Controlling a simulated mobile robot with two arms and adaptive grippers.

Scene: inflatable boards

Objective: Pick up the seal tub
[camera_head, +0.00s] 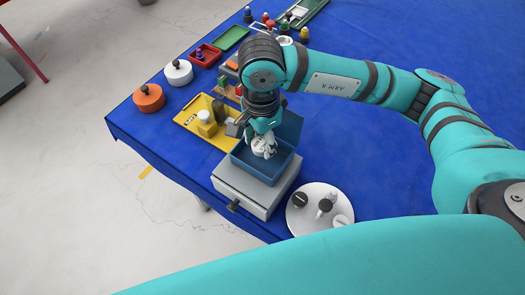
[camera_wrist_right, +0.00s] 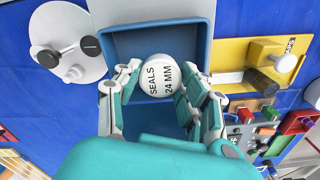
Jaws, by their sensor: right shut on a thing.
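The seal tub (camera_wrist_right: 159,76) is a white round tub with a lid lettered "SEALS 24 MM". In the head view the tub (camera_head: 263,152) shows partly under my right gripper (camera_head: 262,140). In the right wrist view my right gripper (camera_wrist_right: 158,90) has its fingers on both sides of the tub and is shut on it. The tub is inside or just above the blue open bin (camera_head: 284,166), which sits on a grey drawer box; I cannot tell whether it touches the bin floor. My left gripper is not in view.
The grey drawer box (camera_head: 243,195) stands near the table's front edge. A white round plate (camera_head: 311,221) with small parts is to its right. A yellow tray (camera_head: 189,119) lies to the left. Orange (camera_head: 149,98) and white (camera_head: 178,72) round pieces stand farther left. Blue cloth at right is clear.

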